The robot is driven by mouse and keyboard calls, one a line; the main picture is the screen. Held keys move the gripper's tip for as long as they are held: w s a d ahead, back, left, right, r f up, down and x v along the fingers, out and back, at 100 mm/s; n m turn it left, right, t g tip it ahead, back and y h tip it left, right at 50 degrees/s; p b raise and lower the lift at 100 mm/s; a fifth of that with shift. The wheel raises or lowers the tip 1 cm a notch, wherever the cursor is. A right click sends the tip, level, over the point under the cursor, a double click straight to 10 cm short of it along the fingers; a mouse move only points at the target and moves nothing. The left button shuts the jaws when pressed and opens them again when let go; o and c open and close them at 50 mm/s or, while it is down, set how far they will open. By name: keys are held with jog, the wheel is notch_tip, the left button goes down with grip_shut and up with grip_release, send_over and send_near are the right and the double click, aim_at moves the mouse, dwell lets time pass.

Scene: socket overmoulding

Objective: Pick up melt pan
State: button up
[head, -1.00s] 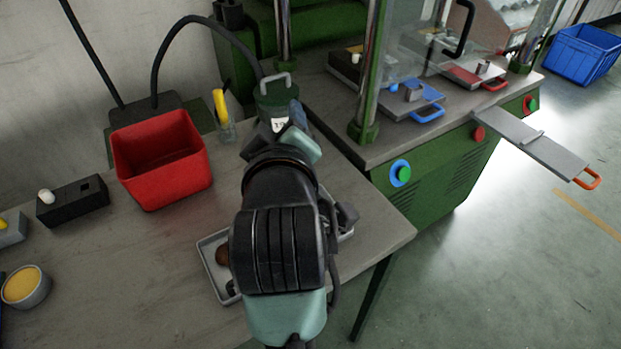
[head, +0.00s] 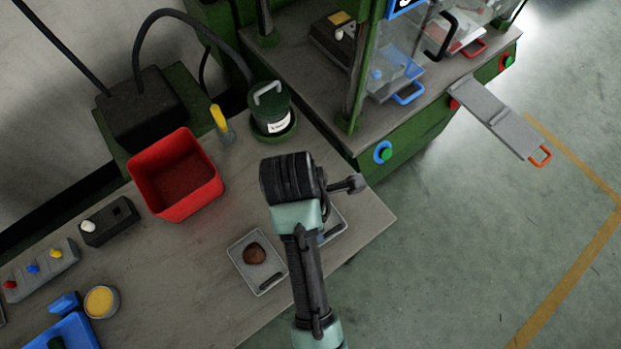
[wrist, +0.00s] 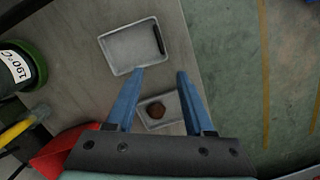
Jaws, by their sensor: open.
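The green pot with a grey bail handle and a white label (head: 270,108), which I take to be the melt pan, stands upright on a green base at the back of the bench. In the wrist view its label reading 190°C (wrist: 16,67) shows at the left edge, and the rest is cut off. My gripper (wrist: 160,74) is open, with two blue fingers apart and nothing between them. It is over the bench near two trays, well to the side of the pot. In the head view my arm hides most of the gripper.
A grey tray with a brown lump (head: 257,279) lies on the bench; another tray (head: 337,222) is partly behind my arm. A red bin (head: 176,202) and a yellow-handled tool (head: 219,120) stand near the pot. A green press (head: 415,135) is at right. The bench's right edge is close.

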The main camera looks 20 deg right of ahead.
jog(key=f, duration=0.5)
jog(key=s+d+f, duration=0.1)
jog(key=f, duration=0.1)
jog(key=shift+d+f, duration=0.1)
jog(key=shift+f, duration=0.2)
jog(key=f, duration=0.4)
jog(key=shift+d+f, duration=0.35)
jog(key=shift+f, duration=0.05)
jog(key=shift+c, duration=0.3)
grip_shut()
dwell(0.5)
